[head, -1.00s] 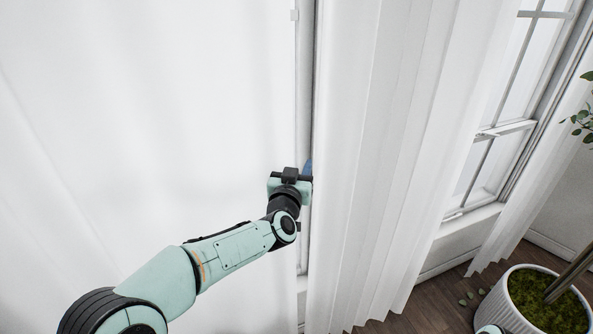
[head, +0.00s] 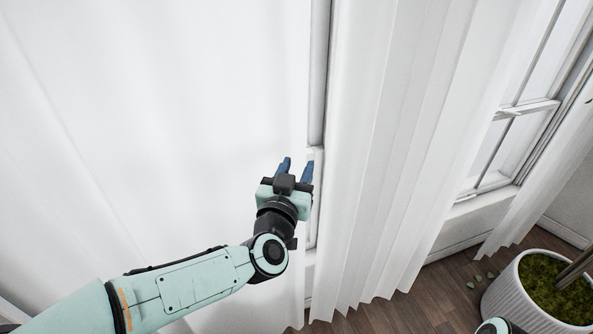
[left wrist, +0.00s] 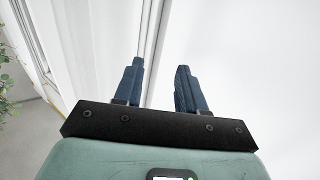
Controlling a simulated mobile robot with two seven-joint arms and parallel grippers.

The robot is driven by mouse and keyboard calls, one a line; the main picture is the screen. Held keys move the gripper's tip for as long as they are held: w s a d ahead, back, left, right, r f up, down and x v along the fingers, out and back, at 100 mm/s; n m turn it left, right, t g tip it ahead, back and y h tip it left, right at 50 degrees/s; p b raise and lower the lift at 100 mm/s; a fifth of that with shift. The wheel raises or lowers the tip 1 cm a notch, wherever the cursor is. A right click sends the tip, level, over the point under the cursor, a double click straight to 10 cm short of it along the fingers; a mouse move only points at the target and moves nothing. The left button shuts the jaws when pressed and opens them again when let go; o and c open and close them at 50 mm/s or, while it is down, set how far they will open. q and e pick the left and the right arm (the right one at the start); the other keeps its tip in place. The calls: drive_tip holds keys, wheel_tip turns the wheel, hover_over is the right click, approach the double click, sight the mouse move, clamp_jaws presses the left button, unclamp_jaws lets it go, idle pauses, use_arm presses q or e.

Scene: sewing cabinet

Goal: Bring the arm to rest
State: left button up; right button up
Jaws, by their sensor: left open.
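My left arm comes in from the lower left in the head view. Its left gripper (head: 296,170) is in front of the white curtains, near the gap between them. The gripper is open, and its two blue fingers point up and away from me. In the left wrist view the fingers of the left gripper (left wrist: 158,85) stand apart with nothing between them. A small part of my own body, pale green, shows at the bottom right of the head view; my right gripper is not seen.
A left white curtain (head: 150,120) and a right white curtain (head: 400,130) hang close around the gripper. A window (head: 515,130) is at the right. A white planter (head: 512,290) with moss stands on the wooden floor (head: 420,295). Leaves (left wrist: 8,85) show in the left wrist view.

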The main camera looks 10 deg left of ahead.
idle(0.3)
use_arm(q)
wheel_tip(320, 180, down, 23)
drive_tip(key=g, duration=0.5)
drive_tip(key=s+a+f+g, duration=0.1)
drive_tip(key=s+f+g, duration=0.15)
drive_tip(key=f, duration=0.65)
drive_tip(key=s+a+f+g, duration=0.2)
drive_tip(key=s+f, duration=0.2)
drive_tip(key=f, duration=0.5)
drive_tip(key=s+f+n+g, duration=0.1)
drive_tip(key=s+f+g, duration=0.2)
drive_tip(key=s+f, duration=0.3)
drive_tip(key=s+f+n+g+h, duration=0.1)
drive_tip(key=s+f, duration=0.5)
drive_tip(key=s, duration=0.6)
drive_tip(key=s+f+n+g+h, duration=0.1)
drive_tip(key=s+f+g, duration=0.4)
drive_tip(key=s, duration=0.5)
drive_tip(key=shift+d+f+n, duration=0.3)
drive_tip(key=shift+f+n, duration=0.2)
drive_tip(key=shift+n, duration=0.3)
drive_tip(key=shift+g, duration=0.25)
drive_tip(key=shift+w+d, duration=0.1)
